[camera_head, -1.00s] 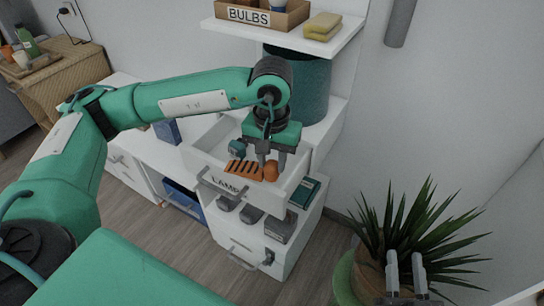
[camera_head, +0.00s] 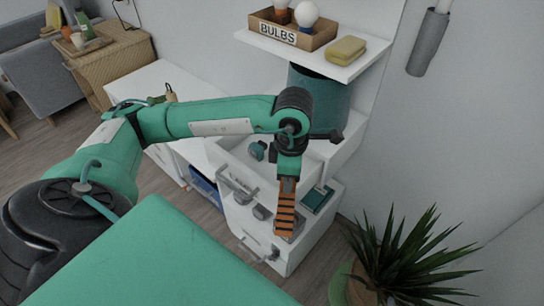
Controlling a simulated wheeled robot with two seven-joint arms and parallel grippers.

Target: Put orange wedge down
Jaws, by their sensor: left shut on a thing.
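My left gripper (camera_head: 288,184) is shut on the orange wedge (camera_head: 285,213), a ribbed orange piece with dark gaps. The wedge hangs below the fingers, in front of the open white drawer (camera_head: 232,181) in the picture. It overlaps the lower shelf of the white desk unit, and no contact below it can be made out. The fingertips are partly hidden by the wedge. My right gripper cannot be made out.
A teal tool (camera_head: 257,150) lies in the drawer. A teal box (camera_head: 317,199) lies on the shelf below. A dark teal bin (camera_head: 320,100) stands behind my wrist.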

